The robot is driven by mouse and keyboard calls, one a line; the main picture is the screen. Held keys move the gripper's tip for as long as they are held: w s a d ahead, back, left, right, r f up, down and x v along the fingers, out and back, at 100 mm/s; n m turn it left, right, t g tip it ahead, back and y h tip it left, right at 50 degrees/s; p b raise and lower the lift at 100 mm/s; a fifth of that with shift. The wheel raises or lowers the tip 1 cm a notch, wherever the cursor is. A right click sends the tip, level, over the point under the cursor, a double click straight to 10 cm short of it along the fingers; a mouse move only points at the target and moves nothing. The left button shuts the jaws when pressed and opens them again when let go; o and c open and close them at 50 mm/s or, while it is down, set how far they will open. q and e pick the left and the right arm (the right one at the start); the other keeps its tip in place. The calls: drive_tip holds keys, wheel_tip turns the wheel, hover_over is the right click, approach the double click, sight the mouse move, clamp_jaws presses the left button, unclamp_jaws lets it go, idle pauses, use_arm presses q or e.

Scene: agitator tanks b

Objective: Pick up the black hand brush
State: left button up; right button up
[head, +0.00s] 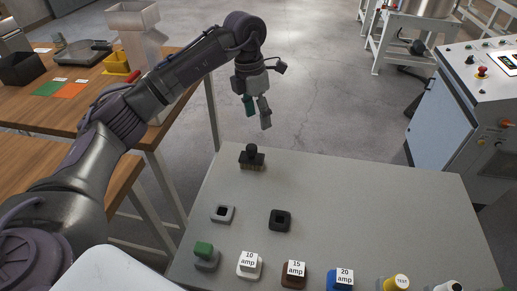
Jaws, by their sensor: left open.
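The black hand brush (251,157) stands upright near the far left corner of the grey table, with its round knob on top and its bristles down. My left gripper (258,113) hangs from the arm that comes in from the left. Its fingers point down and are apart, with nothing between them. In the picture it is just above the brush, apart from it, and appears over the table's far edge. My right gripper does not show.
A wooden table (95,115) stands left, a control cabinet (465,105) right.

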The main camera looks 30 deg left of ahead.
sight(251, 147)
use_arm(q)
drive_tip(key=a+f, duration=0.1)
drive_tip(key=a+f+y, duration=0.1)
drive_tip(key=f, duration=0.1)
drive_tip(key=shift+s+f+y+p, duration=0.15)
drive_tip(key=shift+s+y+p, duration=0.05)
drive_tip(key=shift+y+p, duration=0.1)
wheel_tip(251, 147, down, 4)
drive_tip(key=shift+w+r, duration=0.1)
drive_tip(key=shift+f+p, duration=0.35)
drive_tip(key=shift+f, duration=0.2)
wheel_tip(251, 147, down, 4)
drive_tip(key=shift+r+p, duration=0.15)
drive_tip(key=shift+p, duration=0.4)
drive_tip(key=shift+f, duration=0.55)
clamp_jaws()
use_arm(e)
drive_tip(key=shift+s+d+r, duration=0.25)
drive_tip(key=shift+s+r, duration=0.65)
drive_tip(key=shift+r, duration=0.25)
